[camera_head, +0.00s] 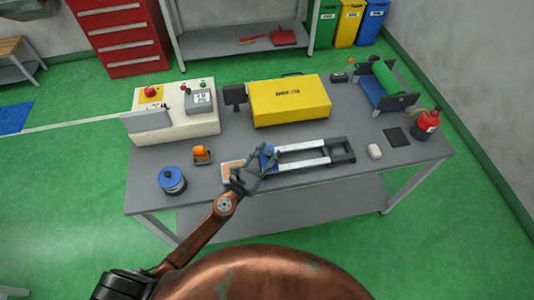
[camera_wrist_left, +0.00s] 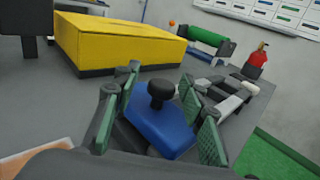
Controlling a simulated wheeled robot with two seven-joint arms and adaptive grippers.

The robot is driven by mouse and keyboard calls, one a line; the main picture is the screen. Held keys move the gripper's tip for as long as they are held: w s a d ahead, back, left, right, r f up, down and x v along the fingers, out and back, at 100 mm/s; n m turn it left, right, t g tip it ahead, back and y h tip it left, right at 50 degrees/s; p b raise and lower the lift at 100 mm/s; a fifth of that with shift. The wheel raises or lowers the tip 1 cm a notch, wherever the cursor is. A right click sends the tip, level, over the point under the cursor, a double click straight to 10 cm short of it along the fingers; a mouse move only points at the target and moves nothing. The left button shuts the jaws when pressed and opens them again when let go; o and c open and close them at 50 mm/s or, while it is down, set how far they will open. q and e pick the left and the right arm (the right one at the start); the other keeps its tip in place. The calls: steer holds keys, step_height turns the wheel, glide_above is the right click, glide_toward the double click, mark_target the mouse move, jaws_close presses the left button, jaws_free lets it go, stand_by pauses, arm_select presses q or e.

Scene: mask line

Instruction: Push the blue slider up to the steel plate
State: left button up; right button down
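The blue slider (camera_head: 267,153) is at the left end of a pair of pale rails (camera_head: 302,148) on the grey table. In the left wrist view it is a blue block (camera_wrist_left: 158,133) with a black knob on top. The rails run right to a dark grey end frame (camera_head: 342,151); I cannot tell which part is the steel plate. My left gripper (camera_head: 263,162) is at the slider. In the left wrist view its green-padded fingers (camera_wrist_left: 160,125) stand apart on either side of the block, with small gaps visible. My right gripper is out of view.
A yellow case (camera_head: 290,101) stands behind the rails. A small orange device (camera_head: 201,154) and a blue round container (camera_head: 172,180) are to the left. A white mouse-like object (camera_head: 374,151), a black pad (camera_head: 397,137) and a red bottle (camera_head: 427,122) are to the right.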

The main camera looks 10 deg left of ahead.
arm_select(q)
steer(key=shift+s+a, duration=0.2)
steer(key=shift+s, duration=0.2)
steer(key=v, duration=1.1)
